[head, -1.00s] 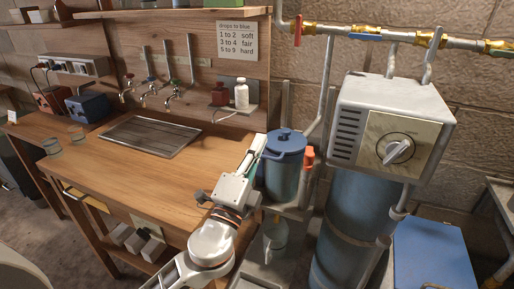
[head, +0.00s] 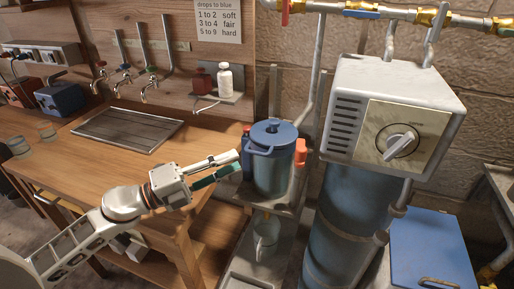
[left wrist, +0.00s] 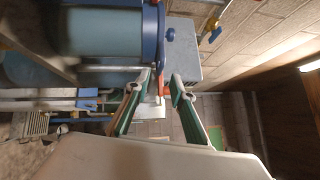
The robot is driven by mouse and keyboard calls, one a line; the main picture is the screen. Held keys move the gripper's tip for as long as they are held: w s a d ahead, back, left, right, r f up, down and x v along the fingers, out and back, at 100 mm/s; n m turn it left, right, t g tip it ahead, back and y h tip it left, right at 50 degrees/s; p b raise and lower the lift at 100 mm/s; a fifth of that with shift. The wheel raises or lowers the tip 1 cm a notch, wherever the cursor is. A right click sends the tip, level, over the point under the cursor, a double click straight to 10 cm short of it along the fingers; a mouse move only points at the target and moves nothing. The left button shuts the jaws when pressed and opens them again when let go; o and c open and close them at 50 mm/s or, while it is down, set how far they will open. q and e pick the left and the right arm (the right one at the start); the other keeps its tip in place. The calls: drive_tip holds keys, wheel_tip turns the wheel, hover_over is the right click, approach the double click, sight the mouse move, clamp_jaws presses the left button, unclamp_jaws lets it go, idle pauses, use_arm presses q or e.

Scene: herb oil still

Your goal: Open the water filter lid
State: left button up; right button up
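The water filter (head: 272,172) is a blue vessel with a blue lid (head: 271,134) and a small knob on top. The lid sits flat and closed on it. My left gripper (head: 236,163) is just left of the filter, a little below lid height, its fingers pointing right toward it. My left fingers (left wrist: 164,80) are apart with nothing visibly gripped. My right gripper is out of view.
An orange-red part (head: 301,152) is at the filter's right side. A glass jug (head: 266,232) stands below. A grey control box (head: 392,113) on a blue cylinder stands to the right. The wooden bench (head: 92,168) is mostly clear at the left.

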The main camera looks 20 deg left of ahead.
sight(257, 153)
use_arm(q)
drive_tip(key=p+x, duration=0.2)
drive_tip(key=x, duration=0.4)
drive_tip(key=shift+d+r, duration=0.2)
drive_tip(key=shift+d, duration=0.05)
drive_tip(key=shift+w+d, duration=0.45)
clamp_jaws()
